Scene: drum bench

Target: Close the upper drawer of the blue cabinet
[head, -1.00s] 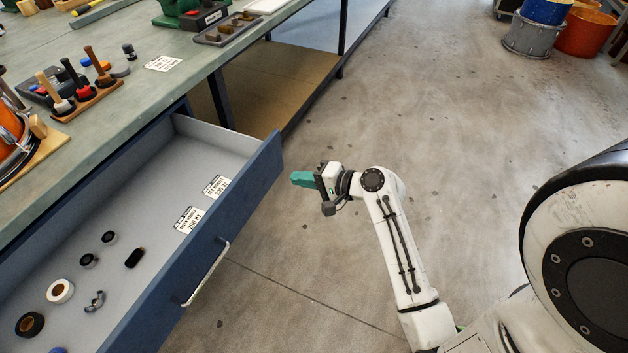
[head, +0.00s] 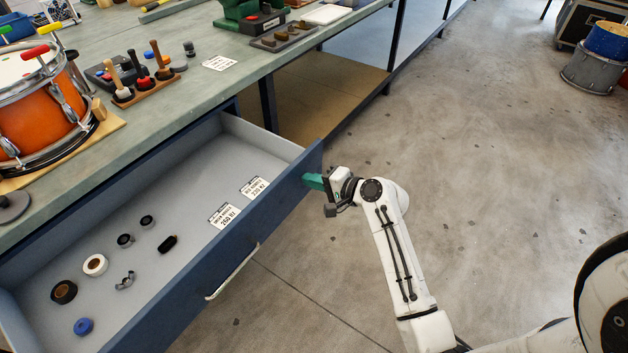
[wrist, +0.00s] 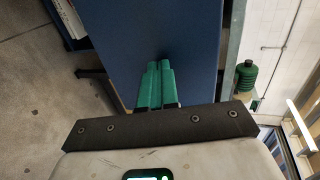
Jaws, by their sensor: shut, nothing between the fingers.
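The blue drawer (head: 235,235) under the bench top stands pulled open in the head view, with a pale handle (head: 232,272) on its front. My gripper (head: 313,181) is at the right end of the drawer front, its green fingertips at or very near the front's outer face. In the wrist view the two green fingers (wrist: 157,82) lie side by side, shut and empty, against a blue panel (wrist: 160,30). Whether they touch it I cannot tell.
The drawer holds tape rolls (head: 95,265), a wing nut (head: 125,281) and labels (head: 224,215). The bench top (head: 190,100) carries an orange drum (head: 40,110) and mallets in a rack (head: 145,85). The floor right of my arm is clear; drums (head: 592,68) stand far off.

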